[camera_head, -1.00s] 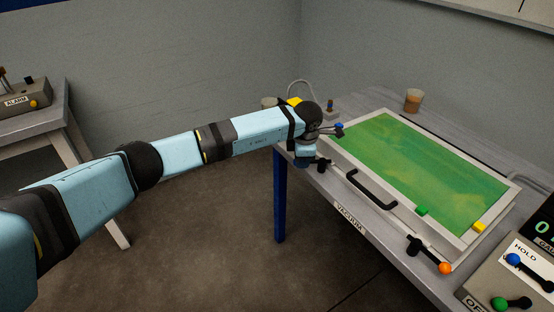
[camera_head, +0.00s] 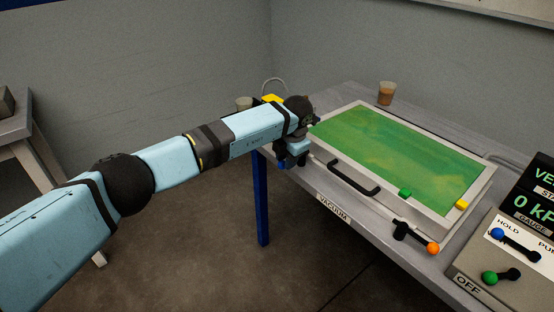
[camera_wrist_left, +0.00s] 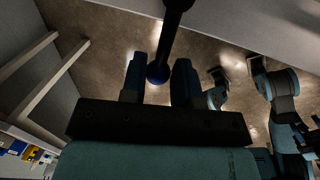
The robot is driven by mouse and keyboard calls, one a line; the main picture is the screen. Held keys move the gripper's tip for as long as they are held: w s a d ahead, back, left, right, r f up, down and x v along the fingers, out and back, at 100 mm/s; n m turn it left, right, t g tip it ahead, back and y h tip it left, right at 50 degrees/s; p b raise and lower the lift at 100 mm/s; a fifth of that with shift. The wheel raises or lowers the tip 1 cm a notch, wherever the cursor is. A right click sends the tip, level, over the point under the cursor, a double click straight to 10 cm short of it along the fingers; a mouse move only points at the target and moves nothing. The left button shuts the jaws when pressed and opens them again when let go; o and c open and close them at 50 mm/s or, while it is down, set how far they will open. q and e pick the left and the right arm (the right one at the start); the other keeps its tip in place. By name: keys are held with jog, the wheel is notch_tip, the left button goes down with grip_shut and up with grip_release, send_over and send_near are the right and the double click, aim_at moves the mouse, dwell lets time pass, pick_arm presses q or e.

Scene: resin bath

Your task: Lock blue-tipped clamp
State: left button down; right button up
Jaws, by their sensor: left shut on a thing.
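The blue-tipped clamp shows in the left wrist view as a dark bar ending in a blue ball (camera_wrist_left: 157,74). The ball sits between the two fingers of my left gripper (camera_wrist_left: 160,68), which is shut on it. In the head view my left gripper (camera_head: 289,158) is at the front left corner of the vacuum table's framed bed (camera_head: 440,222). There the wrist and fingers hide most of the clamp. My right gripper is not in view.
An orange-tipped clamp (camera_head: 432,248) is at the bed's front right corner. A black handle (camera_head: 353,180) lies between the two clamps. A control panel (camera_head: 480,262) with blue and green levers stands at right. A cup (camera_head: 387,93) is behind the bed.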

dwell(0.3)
pick_arm(q)
jog(key=c, duration=1.2)
grip_release()
jog(key=shift+o, duration=0.2)
notch_tip(320, 180, up, 14)
jog(key=s+d+p, duration=0.2)
jog(key=shift+f, duration=0.25)
jog(key=shift+r, duration=0.1)
